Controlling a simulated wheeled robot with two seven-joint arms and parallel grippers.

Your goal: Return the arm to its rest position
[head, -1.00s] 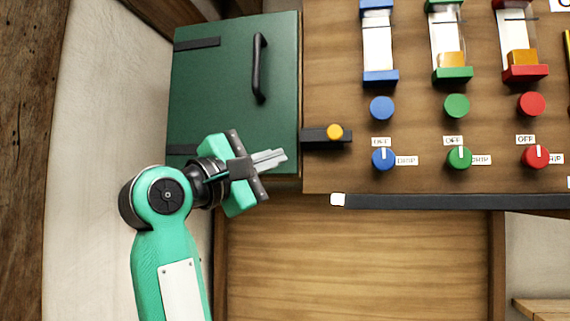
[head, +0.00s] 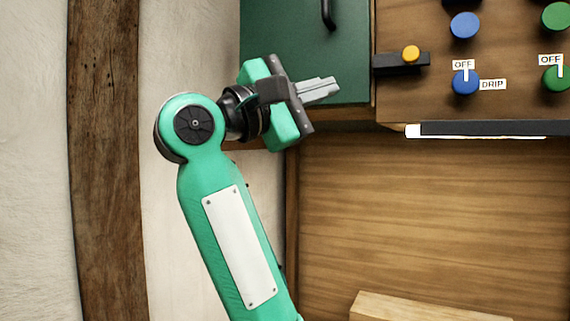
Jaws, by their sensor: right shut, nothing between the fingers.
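My right arm (head: 225,215), green with a white plate, rises from the bottom of the head view. Its right gripper (head: 322,90) is at upper centre, with its grey fingers together and nothing between them. The fingers point right, in front of the lower part of the green cabinet door (head: 290,35) in the picture. Whether they touch the door cannot be told. My left gripper is not in view.
A black latch bar with a yellow knob (head: 411,53) is right of the fingers. Blue knobs (head: 465,82) and green knobs (head: 557,78) sit on the wooden panel. A black rail (head: 480,129) runs below. A pale wooden block (head: 425,307) is at the bottom.

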